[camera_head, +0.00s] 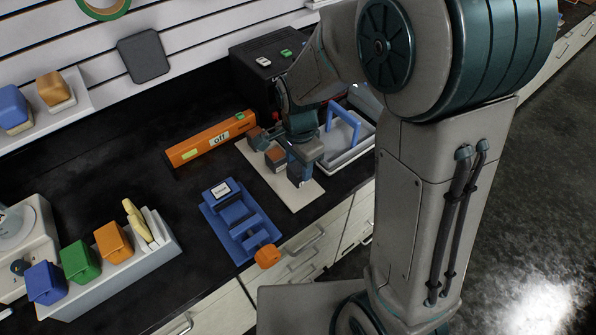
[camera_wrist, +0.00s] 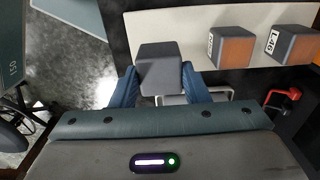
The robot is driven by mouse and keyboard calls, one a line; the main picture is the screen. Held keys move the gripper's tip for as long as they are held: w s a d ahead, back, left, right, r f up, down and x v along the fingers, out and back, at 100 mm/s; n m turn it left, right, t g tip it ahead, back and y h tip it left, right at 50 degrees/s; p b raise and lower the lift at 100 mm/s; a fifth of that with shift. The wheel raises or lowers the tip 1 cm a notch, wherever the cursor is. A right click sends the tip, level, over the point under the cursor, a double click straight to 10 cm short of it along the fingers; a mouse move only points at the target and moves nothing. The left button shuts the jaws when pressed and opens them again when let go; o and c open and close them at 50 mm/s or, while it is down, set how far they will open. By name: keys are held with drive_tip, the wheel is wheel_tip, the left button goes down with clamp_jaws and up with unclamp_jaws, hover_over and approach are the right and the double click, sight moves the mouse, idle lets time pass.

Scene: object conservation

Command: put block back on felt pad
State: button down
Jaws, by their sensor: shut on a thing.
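The pale felt pad (camera_head: 300,198) lies on the dark counter, and it fills the upper right of the wrist view (camera_wrist: 190,24). My gripper (camera_wrist: 159,78) is shut on a grey block (camera_wrist: 160,62), with a blue finger on each side. The held block is over or on one end of the pad; I cannot tell whether it touches. Two more grey blocks with orange-brown faces and white labels, a middle one (camera_wrist: 231,46) and an end one (camera_wrist: 293,44), stand in a row on the pad. In the head view my gripper (camera_head: 299,168) largely hides the held block.
An orange bar marked "off" (camera_head: 190,152) lies behind the pad. A blue fixture with an orange knob (camera_head: 266,257) is to its left. A grey tray with a blue handle (camera_head: 343,117) stands close on the right. A black box (camera_head: 250,62) is behind.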

sight(298, 175)
drive_tip(key=shift+a+f+p, duration=0.1)
drive_tip(key=shift+f+p, duration=0.2)
drive_tip(key=shift+f, duration=1.75)
drive_tip(key=shift+w+f, duration=0.1)
drive_tip(key=shift+f, duration=0.05)
drive_tip(key=c, duration=0.8)
unclamp_jaws()
wheel_tip(298, 175, up, 12)
drive_tip(key=shift+r+b, duration=0.2)
drive_tip(key=shift+b, duration=0.15)
drive_tip(key=s+d+r+n+t, duration=0.1)
drive_tip(key=s+d+n, duration=0.2)
drive_tip(key=s+d, duration=0.1)
drive_tip(key=s+d+r+n+t, duration=0.1)
drive_tip(key=s+d+r+n, duration=0.1)
drive_tip(key=s+d+n, duration=0.2)
drive_tip(key=s+d+r+n+t, duration=0.1)
drive_tip(key=s+d+r+n, duration=0.1)
drive_tip(key=s+d+n, duration=0.2)
drive_tip(key=shift+s+r, duration=0.25)
drive_tip(key=shift+s, duration=0.2)
